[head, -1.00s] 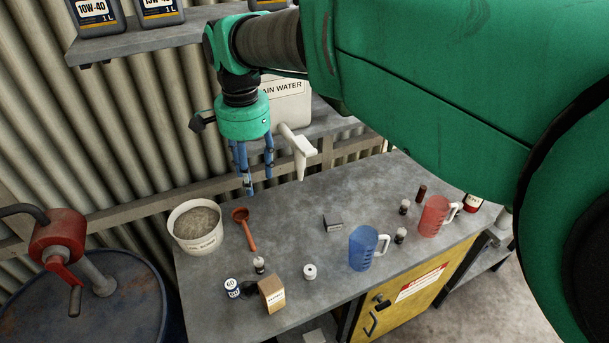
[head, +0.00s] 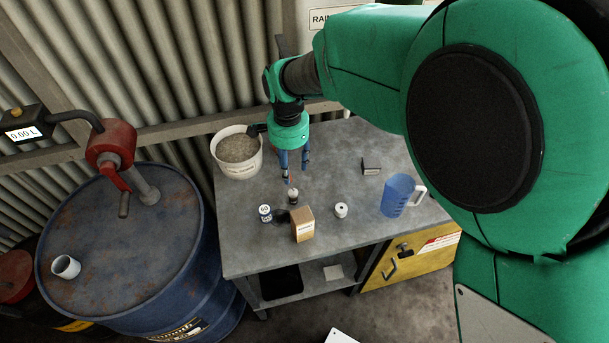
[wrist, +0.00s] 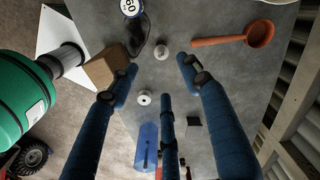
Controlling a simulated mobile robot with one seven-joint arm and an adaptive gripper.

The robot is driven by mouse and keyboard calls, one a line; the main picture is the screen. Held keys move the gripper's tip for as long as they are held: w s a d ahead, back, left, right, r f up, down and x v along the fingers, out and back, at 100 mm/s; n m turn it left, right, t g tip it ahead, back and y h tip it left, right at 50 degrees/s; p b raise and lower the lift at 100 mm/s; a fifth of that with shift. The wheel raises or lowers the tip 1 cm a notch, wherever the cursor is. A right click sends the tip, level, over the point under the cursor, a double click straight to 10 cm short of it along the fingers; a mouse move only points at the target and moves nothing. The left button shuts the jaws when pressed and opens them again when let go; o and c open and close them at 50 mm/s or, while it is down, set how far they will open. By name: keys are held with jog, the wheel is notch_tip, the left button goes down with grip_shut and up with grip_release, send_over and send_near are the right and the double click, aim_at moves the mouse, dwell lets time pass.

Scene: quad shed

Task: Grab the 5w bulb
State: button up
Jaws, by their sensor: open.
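A small bulb-like piece with a pale top and dark base (head: 293,197) stands upright on the grey bench (head: 330,180). It also shows from above in the wrist view (wrist: 161,52), as a pale round shape. I cannot read a wattage on it, so I cannot tell if it is the 5w bulb. My gripper (head: 290,172) is open and empty, its blue fingers pointing down just above and behind this piece. In the wrist view my gripper (wrist: 158,75) has its fingers spread, with the piece ahead between two fingertips and apart from them.
Close by are a cardboard box (head: 303,226), a dark crumpled item (wrist: 138,35), a can marked 60 (head: 265,213) and a white roll (head: 341,210). A blue jug (head: 397,195), small dark box (head: 371,166), white bucket (head: 240,170) and orange scoop (wrist: 240,38) stand around.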

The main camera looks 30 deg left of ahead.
aim_at(293, 189)
jog(key=shift+f, duration=0.35)
notch_tip(293, 189, down, 7)
jog(key=shift+b, duration=0.45)
jog(key=shift+f, duration=0.8)
jog(key=shift+w+f+b, duration=0.2)
jog(key=shift+f+b, duration=0.3)
jog(key=shift+f, duration=2.1)
grip_shut()
